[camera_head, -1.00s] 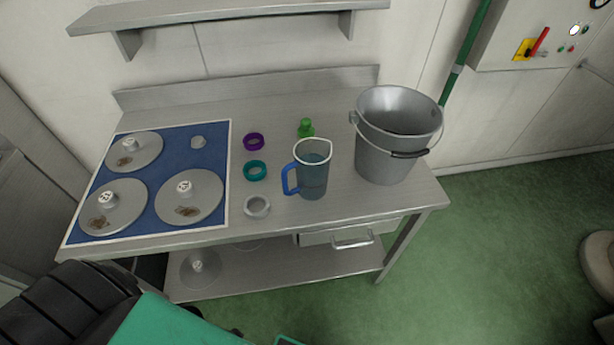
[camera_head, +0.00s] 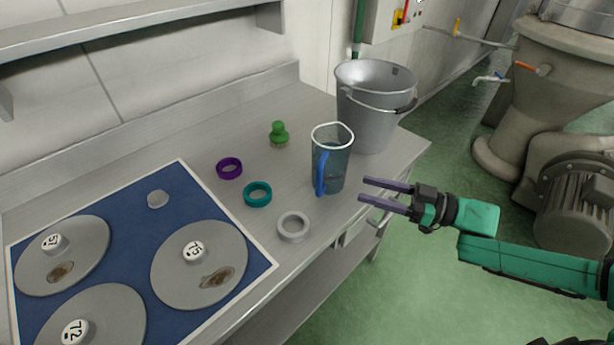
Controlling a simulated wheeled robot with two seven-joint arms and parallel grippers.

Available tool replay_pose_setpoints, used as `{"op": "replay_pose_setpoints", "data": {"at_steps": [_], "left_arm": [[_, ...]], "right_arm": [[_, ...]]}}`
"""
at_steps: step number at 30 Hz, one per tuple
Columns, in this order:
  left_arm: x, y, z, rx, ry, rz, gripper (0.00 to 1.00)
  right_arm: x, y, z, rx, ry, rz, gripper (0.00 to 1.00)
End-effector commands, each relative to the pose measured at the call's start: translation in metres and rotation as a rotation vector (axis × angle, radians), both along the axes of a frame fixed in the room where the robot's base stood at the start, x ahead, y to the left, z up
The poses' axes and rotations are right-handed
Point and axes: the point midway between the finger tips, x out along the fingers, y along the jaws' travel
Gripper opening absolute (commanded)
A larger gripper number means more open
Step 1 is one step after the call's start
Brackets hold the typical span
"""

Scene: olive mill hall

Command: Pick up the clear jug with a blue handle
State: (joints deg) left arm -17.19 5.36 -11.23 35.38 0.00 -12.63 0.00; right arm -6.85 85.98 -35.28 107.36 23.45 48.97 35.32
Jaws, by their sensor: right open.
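The clear jug (camera_head: 337,165) with a blue handle (camera_head: 321,174) stands upright on the steel table (camera_head: 225,130), near its right front edge. Its handle faces the front of the table. My right gripper (camera_head: 362,189) is open and empty, just right of the jug and apart from it, with its two dark fingers pointing left toward the jug. My left gripper is not in view.
A metal bucket (camera_head: 372,110) stands close behind the jug. A green brush (camera_head: 279,134), a purple ring (camera_head: 229,168), a teal ring (camera_head: 257,194) and a grey ring (camera_head: 294,227) lie to its left. A blue mat (camera_head: 150,232) bears round discs. A shelf (camera_head: 130,22) hangs above.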

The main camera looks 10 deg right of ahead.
Motion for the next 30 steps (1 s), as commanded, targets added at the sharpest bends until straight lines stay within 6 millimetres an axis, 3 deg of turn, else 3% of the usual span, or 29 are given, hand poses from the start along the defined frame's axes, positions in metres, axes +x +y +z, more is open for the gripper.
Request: {"op": "replay_pose_setpoints", "data": {"at_steps": [4,7,18,21,27,29,30], "left_arm": [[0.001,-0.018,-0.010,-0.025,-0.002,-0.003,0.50],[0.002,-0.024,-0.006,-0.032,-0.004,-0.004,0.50],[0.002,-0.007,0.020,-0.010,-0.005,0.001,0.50],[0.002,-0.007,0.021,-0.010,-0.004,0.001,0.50],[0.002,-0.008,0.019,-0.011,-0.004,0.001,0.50],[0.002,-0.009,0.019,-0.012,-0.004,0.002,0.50],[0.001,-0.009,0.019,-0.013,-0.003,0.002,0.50]], "right_arm": [[0.021,0.031,0.002,0.006,-0.014,-0.002,0.54],[0.033,0.050,0.004,0.004,-0.012,-0.002,0.54],[0.063,0.101,0.010,0.000,-0.008,-0.004,0.54],[0.069,0.111,0.007,-0.002,-0.006,-0.005,0.54],[0.070,0.112,0.004,-0.005,-0.005,-0.006,0.54],[0.070,0.112,0.004,-0.005,-0.005,-0.006,0.35],[0.070,0.112,0.004,-0.005,-0.005,-0.006,0.20]]}}
